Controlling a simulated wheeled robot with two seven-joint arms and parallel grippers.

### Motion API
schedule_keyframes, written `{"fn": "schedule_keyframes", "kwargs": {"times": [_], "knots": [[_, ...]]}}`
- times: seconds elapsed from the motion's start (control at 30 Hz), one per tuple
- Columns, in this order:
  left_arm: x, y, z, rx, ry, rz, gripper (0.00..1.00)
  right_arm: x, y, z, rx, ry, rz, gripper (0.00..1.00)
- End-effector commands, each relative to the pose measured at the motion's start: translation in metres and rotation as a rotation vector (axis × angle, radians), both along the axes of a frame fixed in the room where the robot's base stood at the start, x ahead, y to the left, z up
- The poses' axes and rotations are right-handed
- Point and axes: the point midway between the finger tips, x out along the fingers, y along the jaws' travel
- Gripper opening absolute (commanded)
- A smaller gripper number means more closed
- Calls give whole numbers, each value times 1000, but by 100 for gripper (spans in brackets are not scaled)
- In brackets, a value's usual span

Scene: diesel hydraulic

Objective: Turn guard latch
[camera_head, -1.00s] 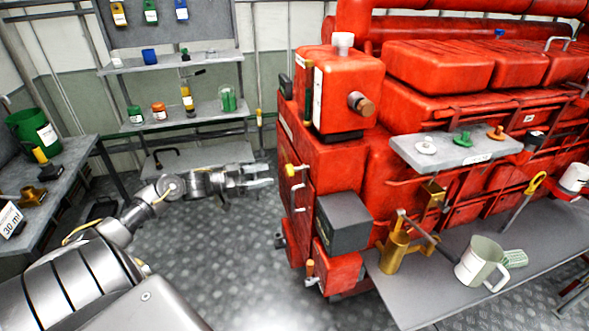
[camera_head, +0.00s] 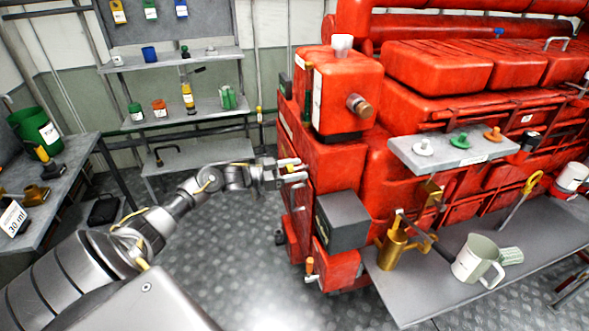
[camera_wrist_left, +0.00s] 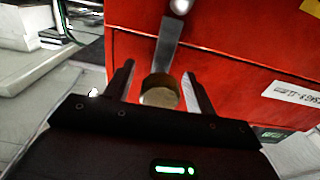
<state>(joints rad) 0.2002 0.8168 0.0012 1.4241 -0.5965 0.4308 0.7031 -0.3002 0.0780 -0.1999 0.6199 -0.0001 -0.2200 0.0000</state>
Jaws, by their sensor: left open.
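The guard latch, a grey metal lever (camera_wrist_left: 167,44) with a round brass-yellow knob (camera_wrist_left: 160,92), is on the red side of the engine (camera_head: 338,165). In the left wrist view the lever runs up from the knob toward a pale round pivot (camera_wrist_left: 180,5). My left gripper (camera_head: 298,170) is at the engine's left face, and its fingers are open on either side of the knob. In the wrist view the gripper (camera_wrist_left: 158,72) shows a gap beside the knob; contact cannot be told. In the head view the fingers partly cover the latch. My right gripper is out of view.
A dark grey box (camera_head: 342,221) juts from the engine below and right of the latch. A grey bench (camera_head: 420,290) holds a brass can (camera_head: 394,250) and a pale jug (camera_head: 474,258).

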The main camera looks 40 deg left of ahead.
Motion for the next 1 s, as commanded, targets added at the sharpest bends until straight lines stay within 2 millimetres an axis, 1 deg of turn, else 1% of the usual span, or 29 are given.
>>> {"fn": "schedule_keyframes", "kwargs": {"times": [0.03,0.37,0.67,0.87,1.0], "knots": [[0,0,0,0,0,0,54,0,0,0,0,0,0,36],[0,0,0,0,0,0,11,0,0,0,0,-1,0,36],[0,0,2,-32,21,1,11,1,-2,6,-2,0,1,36],[0,0,4,-124,85,0,11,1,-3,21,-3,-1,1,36],[0,0,5,-221,152,1,11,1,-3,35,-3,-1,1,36]]}}
